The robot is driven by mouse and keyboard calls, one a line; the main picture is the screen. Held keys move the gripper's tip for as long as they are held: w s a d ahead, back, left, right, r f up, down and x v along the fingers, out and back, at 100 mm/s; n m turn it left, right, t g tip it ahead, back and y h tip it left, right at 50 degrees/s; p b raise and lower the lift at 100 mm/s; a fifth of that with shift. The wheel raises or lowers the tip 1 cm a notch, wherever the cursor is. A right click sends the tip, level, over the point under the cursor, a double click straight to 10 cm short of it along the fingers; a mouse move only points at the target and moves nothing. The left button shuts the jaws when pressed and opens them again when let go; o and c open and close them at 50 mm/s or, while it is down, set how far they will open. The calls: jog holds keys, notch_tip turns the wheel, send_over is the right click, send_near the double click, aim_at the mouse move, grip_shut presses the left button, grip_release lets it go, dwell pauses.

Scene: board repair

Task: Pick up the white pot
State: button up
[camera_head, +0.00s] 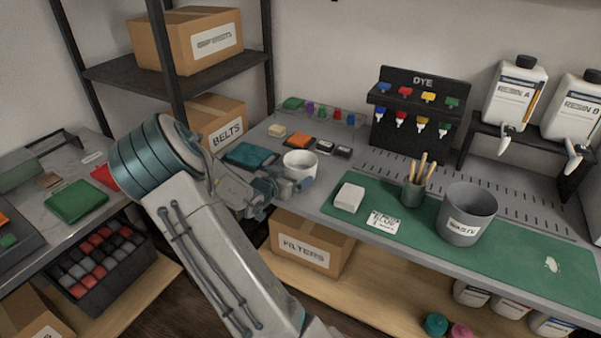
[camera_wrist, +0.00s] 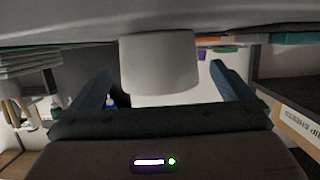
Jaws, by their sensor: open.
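The white pot (camera_head: 299,165) is a small round cup standing upright on the grey bench, near the front edge and left of the green mat. My gripper (camera_head: 287,186) is low at the near left side of the pot. In the wrist view, the pot (camera_wrist: 160,66) shows upside down, in the gap between the two open fingers of my gripper (camera_wrist: 160,70). Space shows between the pot and each finger. I cannot tell how deep the pot sits between the fingertips. My gripper hides part of the pot's lower side in the head view.
A teal box (camera_head: 249,155) lies left of the pot. Small dark and orange blocks (camera_head: 299,141) lie behind it. The green mat (camera_head: 330,207) holds a white block (camera_head: 349,197), a brush cup (camera_head: 411,194) and a grey waste bin (camera_head: 467,214). A dye rack (camera_head: 412,105) stands behind.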

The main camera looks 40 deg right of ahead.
aim_at(298, 165)
jog(key=x, duration=0.5)
jog(key=shift+d+f+b, duration=0.2)
jog(key=shift+f+b, duration=0.05)
jog(key=shift+b, duration=0.05)
jog(key=c, duration=0.9)
jog(key=shift+r, duration=0.15)
jog(key=shift+r, duration=0.95)
notch_tip(298, 165, up, 2)
jog(key=shift+p, duration=0.45)
jog(key=s+d+r, duration=0.4)
jog(key=s+r, duration=0.2)
jog(key=s, duration=0.5)
jog(key=shift+r, duration=0.4)
jog(key=shift+d, duration=0.1)
dwell(1.0)
